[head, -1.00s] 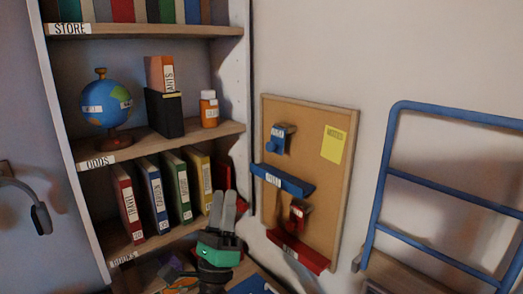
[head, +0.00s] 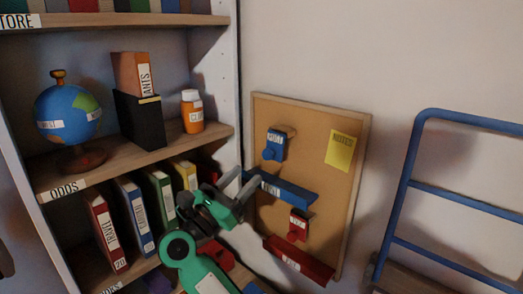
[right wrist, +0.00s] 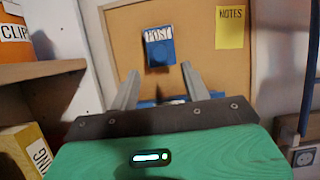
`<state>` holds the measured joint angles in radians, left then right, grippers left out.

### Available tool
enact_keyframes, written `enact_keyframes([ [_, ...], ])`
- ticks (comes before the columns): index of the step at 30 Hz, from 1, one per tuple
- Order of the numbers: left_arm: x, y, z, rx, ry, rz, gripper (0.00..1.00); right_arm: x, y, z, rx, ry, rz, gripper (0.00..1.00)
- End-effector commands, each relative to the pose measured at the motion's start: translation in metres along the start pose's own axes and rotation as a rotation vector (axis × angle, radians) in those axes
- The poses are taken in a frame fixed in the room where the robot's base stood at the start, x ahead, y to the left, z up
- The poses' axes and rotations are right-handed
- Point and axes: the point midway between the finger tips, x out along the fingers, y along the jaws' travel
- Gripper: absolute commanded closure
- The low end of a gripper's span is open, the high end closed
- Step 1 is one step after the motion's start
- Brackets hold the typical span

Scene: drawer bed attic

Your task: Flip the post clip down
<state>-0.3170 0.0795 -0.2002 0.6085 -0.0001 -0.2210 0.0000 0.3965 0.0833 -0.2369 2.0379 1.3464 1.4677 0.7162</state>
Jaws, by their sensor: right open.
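The post clip (head: 275,147) is a small blue clip with a white label, on the upper left of the cork board (head: 312,150). In the right wrist view the clip (right wrist: 160,50) reads POST and its blue body hangs below the label. My right gripper (head: 241,180) is open and empty, to the lower left of the clip in the head view. In the right wrist view its two grey fingers (right wrist: 158,76) point at the board, just below the clip and to either side of it, apart from it. My left gripper is not in view.
Below the clip are a blue ledge (head: 283,187), a red clip (head: 298,226) and a red ledge (head: 300,261). A yellow note (head: 340,151) is to the right. A bookshelf (head: 150,156) stands close on the left, a blue rail frame (head: 407,190) on the right.

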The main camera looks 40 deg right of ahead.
Motion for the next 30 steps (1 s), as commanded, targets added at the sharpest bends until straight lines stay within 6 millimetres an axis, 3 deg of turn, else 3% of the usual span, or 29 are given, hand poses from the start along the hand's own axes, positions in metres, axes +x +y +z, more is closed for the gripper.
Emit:
enact_keyframes([
  [3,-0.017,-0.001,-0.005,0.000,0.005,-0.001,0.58,0.029,-0.001,0.005,-0.001,-0.004,-0.002,0.53],
  [10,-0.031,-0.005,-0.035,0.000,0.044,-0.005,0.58,0.064,0.000,0.003,-0.001,-0.003,-0.001,0.53],
  [15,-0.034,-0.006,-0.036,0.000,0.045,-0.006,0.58,0.075,0.000,0.001,-0.001,-0.002,0.000,0.53],
  [24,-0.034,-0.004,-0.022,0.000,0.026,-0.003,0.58,0.076,0.000,0.000,0.000,-0.001,0.000,0.53],
  [30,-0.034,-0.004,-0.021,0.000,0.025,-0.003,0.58,0.076,0.000,0.000,-0.001,-0.001,0.000,0.90],
])
